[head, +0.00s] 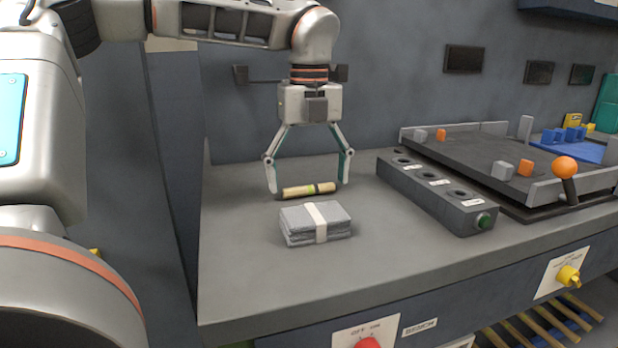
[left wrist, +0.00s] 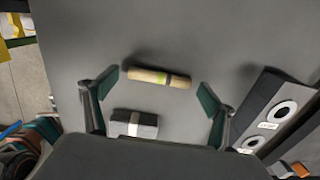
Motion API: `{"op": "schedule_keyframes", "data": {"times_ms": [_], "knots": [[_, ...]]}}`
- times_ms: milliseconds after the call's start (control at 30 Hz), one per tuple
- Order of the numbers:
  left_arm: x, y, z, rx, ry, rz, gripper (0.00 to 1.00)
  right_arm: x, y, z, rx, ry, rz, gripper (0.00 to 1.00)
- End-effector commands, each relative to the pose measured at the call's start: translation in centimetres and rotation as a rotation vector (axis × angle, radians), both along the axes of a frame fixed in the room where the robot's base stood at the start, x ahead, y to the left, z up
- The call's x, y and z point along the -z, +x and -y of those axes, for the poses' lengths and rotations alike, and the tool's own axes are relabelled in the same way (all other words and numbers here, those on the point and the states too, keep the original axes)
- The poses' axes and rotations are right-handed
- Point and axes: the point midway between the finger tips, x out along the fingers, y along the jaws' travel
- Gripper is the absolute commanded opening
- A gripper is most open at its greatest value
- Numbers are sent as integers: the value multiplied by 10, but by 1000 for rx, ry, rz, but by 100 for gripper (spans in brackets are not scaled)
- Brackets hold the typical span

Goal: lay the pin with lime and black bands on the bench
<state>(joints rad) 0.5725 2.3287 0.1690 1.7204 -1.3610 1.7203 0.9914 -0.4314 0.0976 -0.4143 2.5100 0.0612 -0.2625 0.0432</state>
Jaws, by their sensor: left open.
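The pin (head: 305,190) is a pale wooden rod with a lime band and a black band. It lies on its side on the grey bench (head: 260,280), behind a strapped grey bundle. My left gripper (head: 309,191) is open, pointing down, with a finger near each end of the pin. In the left wrist view the pin (left wrist: 160,77) lies across the view, beyond the line between the open fingertips, and neither finger is seen closed on it. Whether a finger touches it I cannot tell. My right gripper is not in view.
The grey strapped bundle (head: 316,223) sits just in front of the pin. A dark block with several labelled holes (head: 436,190) and a green button stands to the right. Beyond it is a tray (head: 470,160) with small blocks and an orange-knobbed lever (head: 565,168). The bench's front left is clear.

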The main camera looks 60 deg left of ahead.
Motion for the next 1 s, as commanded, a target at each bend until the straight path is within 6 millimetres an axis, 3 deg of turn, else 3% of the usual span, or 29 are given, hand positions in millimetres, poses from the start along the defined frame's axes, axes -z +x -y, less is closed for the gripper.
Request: {"op": "schedule_keyframes", "data": {"times_ms": [267,600,1000], "knots": [[-49,-1,0,-3,4,11,86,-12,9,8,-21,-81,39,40],[-110,-1,0,-1,3,5,86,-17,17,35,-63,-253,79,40],[-121,0,0,2,1,-2,86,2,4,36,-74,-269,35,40]]}}
